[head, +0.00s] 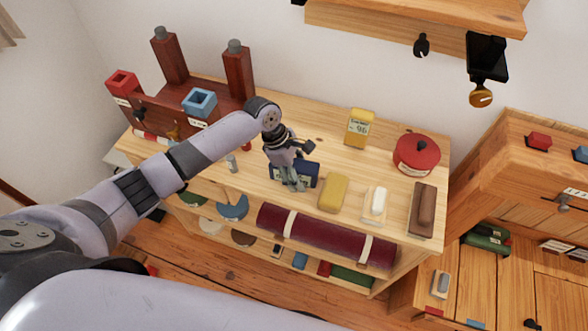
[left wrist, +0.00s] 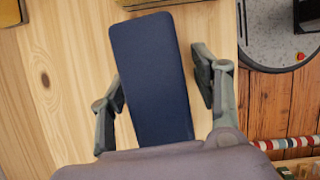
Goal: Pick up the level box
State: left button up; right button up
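I take the level box to be the dark blue box (head: 309,174) lying on the wooden bench top near its front edge; its lettering is too small to read. It also shows in the left wrist view (left wrist: 153,75) as a plain, long, dark blue block. My left gripper (head: 291,182) is over the box and hides part of it in the head view. In the left wrist view its two fingers (left wrist: 160,95) are spread, one along each side of the box. The right finger stands apart from it; the left one looks close, contact unclear. My right gripper is not in view.
A yellow block (head: 333,193) stands close right of the box, then a white piece on a tray (head: 375,205) and a brown block (head: 422,210). Behind are a yellow tin (head: 358,128) and a red pot (head: 416,154). A dark red roll (head: 325,237) lies below the front edge.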

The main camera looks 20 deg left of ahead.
pick_arm(q)
jog(key=shift+s+f, duration=0.1)
jog(key=c, duration=1.2)
